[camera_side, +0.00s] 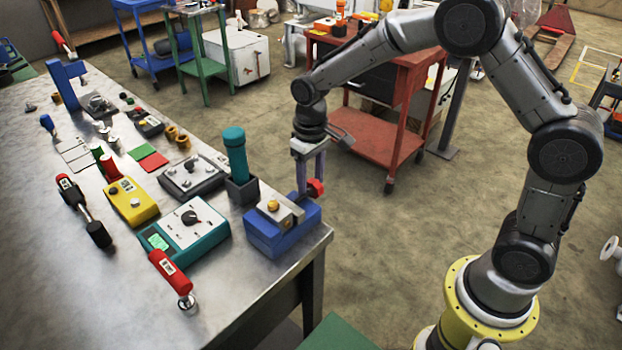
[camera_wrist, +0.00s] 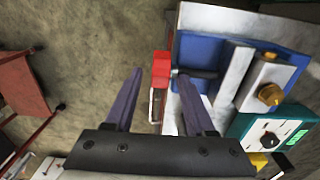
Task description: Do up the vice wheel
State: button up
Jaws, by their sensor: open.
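The vice (camera_side: 268,238) is a blue block with grey metal jaws and a brass knob on top, at the near right corner of the metal bench. Its red wheel (camera_side: 316,187) sits on the side facing the bench's right edge. My gripper (camera_side: 308,190) is open and points down at the wheel. In the wrist view the vice's blue body (camera_wrist: 200,50) lies to the right, and the red wheel (camera_wrist: 161,68) shows between the tips of my open fingers (camera_wrist: 160,73), close to the right one. I cannot tell whether either finger touches the wheel.
A teal bottle in a dark holder (camera_side: 236,165) stands just behind the vice. A teal meter (camera_side: 185,232), a yellow box (camera_side: 131,202) and a red-handled tool (camera_side: 170,275) lie to its left. A red cart (camera_side: 375,125) stands on the floor beyond.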

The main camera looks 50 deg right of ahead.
grip_shut()
jog(key=shift+s, duration=0.1)
dwell(0.4)
jog(key=t, duration=0.3)
jog(key=shift+s+r, duration=0.15)
jog(key=shift+s, duration=0.25)
jog(key=shift+s+t, duration=0.2)
jog(key=shift+t, duration=1.6)
jog(key=shift+s+t, duration=0.1)
jog(key=shift+t, duration=0.5)
grip_release()
